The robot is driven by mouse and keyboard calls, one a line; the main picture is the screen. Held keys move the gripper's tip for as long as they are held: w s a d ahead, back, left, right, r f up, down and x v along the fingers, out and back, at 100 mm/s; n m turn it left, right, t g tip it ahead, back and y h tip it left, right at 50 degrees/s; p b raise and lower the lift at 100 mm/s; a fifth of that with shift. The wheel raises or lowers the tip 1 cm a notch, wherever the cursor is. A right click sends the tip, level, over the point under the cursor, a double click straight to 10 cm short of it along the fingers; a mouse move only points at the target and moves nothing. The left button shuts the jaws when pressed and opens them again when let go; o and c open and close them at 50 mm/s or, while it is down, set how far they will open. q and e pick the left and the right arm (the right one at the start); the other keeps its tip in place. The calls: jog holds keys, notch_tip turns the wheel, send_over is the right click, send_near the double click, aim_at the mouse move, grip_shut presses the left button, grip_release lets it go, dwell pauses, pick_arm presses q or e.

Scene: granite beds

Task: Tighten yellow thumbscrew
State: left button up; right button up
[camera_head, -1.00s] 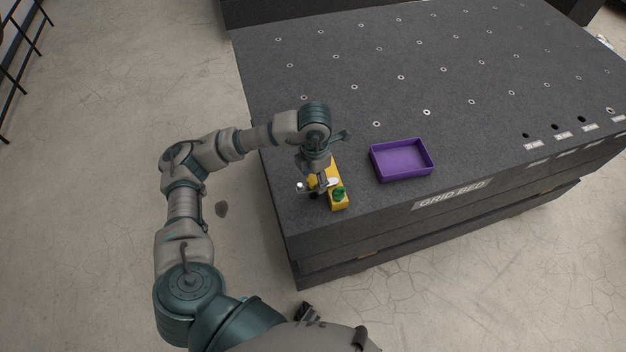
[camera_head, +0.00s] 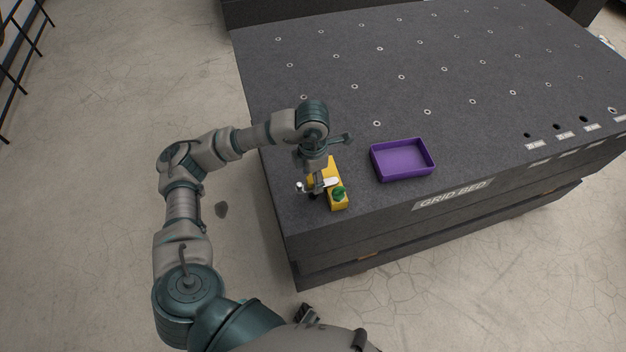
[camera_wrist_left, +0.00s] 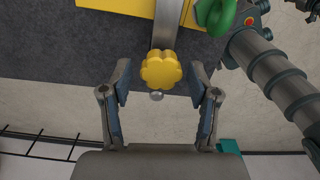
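The yellow thumbscrew (camera_wrist_left: 160,70), with a lobed head, shows in the left wrist view at the end of a metal bar (camera_wrist_left: 167,25). A small silver tip shows just below the head. The bar lies over a yellow block (camera_head: 337,203), which has a green knob (camera_head: 339,193) and sits near the corner of the dark bed. My left gripper (camera_wrist_left: 160,85) is open, with one finger on each side of the thumbscrew and a gap on both sides. In the head view my left gripper (camera_head: 315,186) is over the block's left side and hides the thumbscrew. My right gripper cannot be made out.
The dark grid bed (camera_head: 440,65) has rows of small holes. A purple tray (camera_head: 402,160) stands on it, right of the yellow block. The bed's front edge is close to the block. The bed top beyond the tray is clear.

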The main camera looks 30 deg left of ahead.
pick_arm(q)
notch_tip(320, 180, up, 6)
jog(key=p, duration=0.4)
jog(key=shift+d+r, duration=0.1)
jog(key=shift+w, duration=0.1)
notch_tip(320, 180, up, 12)
jog(key=shift+f, duration=0.2)
dwell(0.5)
